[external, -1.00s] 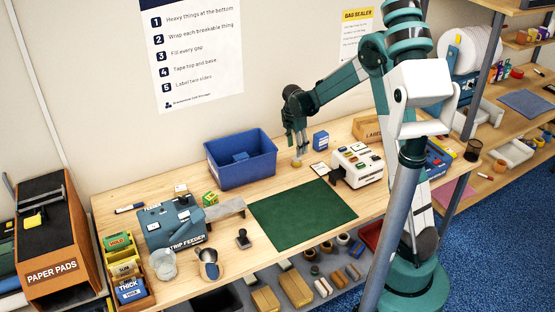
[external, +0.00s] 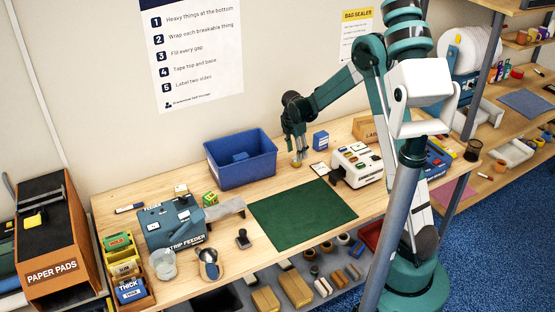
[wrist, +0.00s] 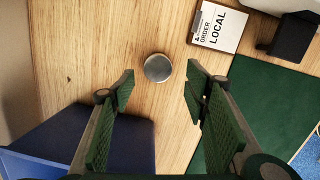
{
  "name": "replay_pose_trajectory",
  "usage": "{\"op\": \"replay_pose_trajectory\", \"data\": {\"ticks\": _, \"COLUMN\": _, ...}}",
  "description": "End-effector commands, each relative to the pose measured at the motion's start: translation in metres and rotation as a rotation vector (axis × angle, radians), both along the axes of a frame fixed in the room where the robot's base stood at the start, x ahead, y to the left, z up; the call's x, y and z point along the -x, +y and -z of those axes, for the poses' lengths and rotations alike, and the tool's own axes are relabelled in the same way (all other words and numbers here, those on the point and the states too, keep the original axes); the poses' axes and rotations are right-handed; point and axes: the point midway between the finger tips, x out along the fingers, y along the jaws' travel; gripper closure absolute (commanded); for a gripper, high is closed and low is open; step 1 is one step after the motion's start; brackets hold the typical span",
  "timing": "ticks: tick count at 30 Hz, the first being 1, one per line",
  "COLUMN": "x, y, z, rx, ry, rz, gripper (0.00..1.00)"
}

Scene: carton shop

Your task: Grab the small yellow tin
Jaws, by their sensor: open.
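The small yellow tin (external: 296,163) stands on the wooden table, right of the blue bin, in the external view. In the wrist view only its round silver top (wrist: 157,68) shows clearly. My gripper (external: 297,152) points down just above the tin in the external view. In the wrist view my gripper (wrist: 160,84) is open and empty, with one green-padded finger to each side. The tin lies between the finger lines, just beyond the tips, with a gap on both sides.
The blue bin (external: 241,178) stands close to the left. A small blue box (external: 320,140) stands to the right, behind. An order card (wrist: 218,27) lies near the tin. A white machine (external: 357,164) and a dark green mat (external: 302,214) are farther right and in front.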

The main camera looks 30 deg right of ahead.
Motion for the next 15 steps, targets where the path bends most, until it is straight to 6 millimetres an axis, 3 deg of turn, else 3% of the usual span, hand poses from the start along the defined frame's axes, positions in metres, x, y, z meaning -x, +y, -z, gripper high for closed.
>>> {"op": "replay_pose_trajectory", "data": {"ticks": 15, "x": -0.0012, "y": -0.0013, "z": 0.0069, "rx": 0.000, "ry": 0.000, "rz": 0.000, "gripper": 0.54}}
